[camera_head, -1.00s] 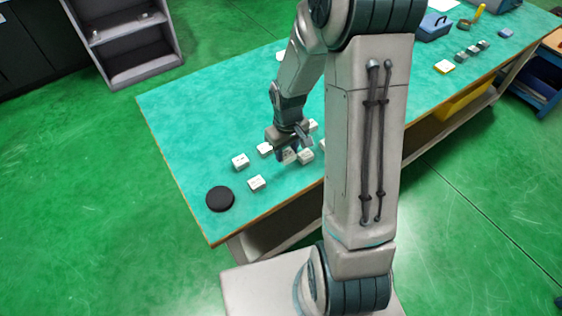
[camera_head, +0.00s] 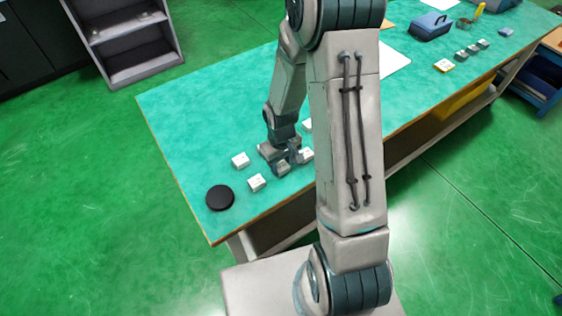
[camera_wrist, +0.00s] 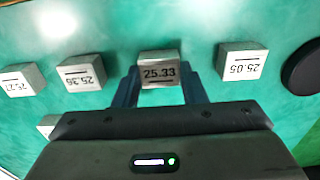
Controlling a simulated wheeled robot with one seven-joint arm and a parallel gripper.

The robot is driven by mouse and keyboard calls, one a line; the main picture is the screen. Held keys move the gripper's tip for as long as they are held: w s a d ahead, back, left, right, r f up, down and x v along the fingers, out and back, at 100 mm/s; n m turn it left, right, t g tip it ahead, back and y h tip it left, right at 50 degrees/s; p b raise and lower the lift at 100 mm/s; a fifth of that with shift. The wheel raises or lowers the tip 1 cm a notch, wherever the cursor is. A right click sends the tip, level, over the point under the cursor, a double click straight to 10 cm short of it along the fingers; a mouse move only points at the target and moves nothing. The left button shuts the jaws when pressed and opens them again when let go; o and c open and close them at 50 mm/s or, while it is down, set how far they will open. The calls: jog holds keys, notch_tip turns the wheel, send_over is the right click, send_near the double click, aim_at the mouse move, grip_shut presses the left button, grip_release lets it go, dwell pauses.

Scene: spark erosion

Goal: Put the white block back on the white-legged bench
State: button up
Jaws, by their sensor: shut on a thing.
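My gripper (camera_head: 283,162) is shut on a white block marked 25.33 (camera_wrist: 159,72); the block also shows in the head view (camera_head: 283,169). The fingers lie on both sides of it in the wrist view. The block is at or close above the green top of the bench (camera_head: 190,120), which has pale legs. I cannot tell whether it touches the top. Similar white blocks stand around it: one marked 25.05 (camera_wrist: 241,61) on the right, and 25.36 (camera_wrist: 82,73) and 25.21 (camera_wrist: 20,80) on the left. Another (camera_wrist: 47,125) is partly hidden by my gripper.
A black round disc (camera_head: 220,197) lies near the bench's front left corner. A blue toolbox (camera_head: 431,26), small blocks and a white sheet (camera_head: 393,60) are farther right on the bench. A grey shelf unit (camera_head: 125,40) stands behind. The bench's left back part is clear.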

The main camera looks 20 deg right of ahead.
aim_at(281, 166)
jog(key=o, duration=1.1)
notch_tip(281, 166, up, 12)
jog(key=s+r+m+t, duration=0.1)
jog(key=s+r, duration=0.3)
jog(key=s, duration=0.1)
jog(key=s+r+m+t, duration=0.1)
jog(key=s+r, duration=0.4)
jog(key=s+r+m+t, duration=0.1)
jog(key=s+r, duration=0.4)
jog(key=shift+r+m+p, duration=0.15)
jog(key=shift+m+p, duration=0.15)
